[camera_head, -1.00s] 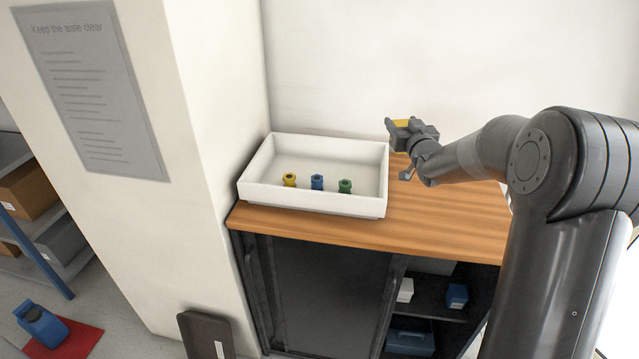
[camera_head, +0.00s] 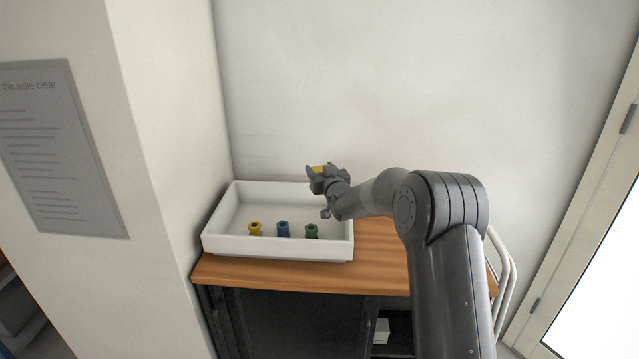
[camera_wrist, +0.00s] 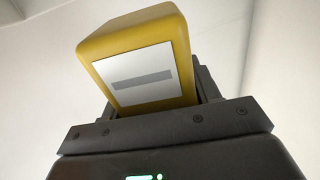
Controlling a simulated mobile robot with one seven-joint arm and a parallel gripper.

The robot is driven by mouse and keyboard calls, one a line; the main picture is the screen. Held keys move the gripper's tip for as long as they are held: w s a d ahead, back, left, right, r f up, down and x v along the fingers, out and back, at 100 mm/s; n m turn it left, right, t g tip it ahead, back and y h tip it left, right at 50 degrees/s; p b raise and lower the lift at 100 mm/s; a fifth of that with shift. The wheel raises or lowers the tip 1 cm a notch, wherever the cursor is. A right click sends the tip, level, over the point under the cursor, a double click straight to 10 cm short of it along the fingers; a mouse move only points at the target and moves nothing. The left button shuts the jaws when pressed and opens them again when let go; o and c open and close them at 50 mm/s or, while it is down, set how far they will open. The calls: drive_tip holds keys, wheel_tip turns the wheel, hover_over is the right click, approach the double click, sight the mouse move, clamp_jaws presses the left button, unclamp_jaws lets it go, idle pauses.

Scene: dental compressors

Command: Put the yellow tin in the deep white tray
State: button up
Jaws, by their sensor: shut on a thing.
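The yellow tin (camera_wrist: 140,62) is a rounded box with a white label bearing a grey bar. It fills the middle of the wrist view and sits between the jaws of my gripper (camera_wrist: 165,112). In the head view the tin (camera_head: 319,169) shows as a small yellow patch at my gripper (camera_head: 318,176), which is shut on it. The deep white tray (camera_head: 278,247) stands on the wooden top. My gripper appears over the tray's back right corner, above rim height. The exact gap between tin and tray cannot be told.
A yellow fitting (camera_head: 255,229), a blue fitting (camera_head: 283,229) and a green fitting (camera_head: 311,231) stand in the tray along its front. The wooden top (camera_head: 375,262) is clear to the tray's right. A white pillar (camera_head: 165,130) rises close on the left, with a wall behind.

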drive_tip(key=shift+a+f, duration=0.1)
drive_tip(key=shift+f, duration=1.95)
drive_tip(key=shift+f, duration=0.6)
drive_tip(key=o, duration=1.2)
drive_tip(key=shift+f, duration=0.15)
drive_tip(key=shift+c, duration=0.2)
drive_tip(key=shift+r, duration=0.35)
drive_tip(key=shift+s+r, duration=0.15)
drive_tip(key=shift+r, duration=0.15)
drive_tip(key=v, duration=0.7)
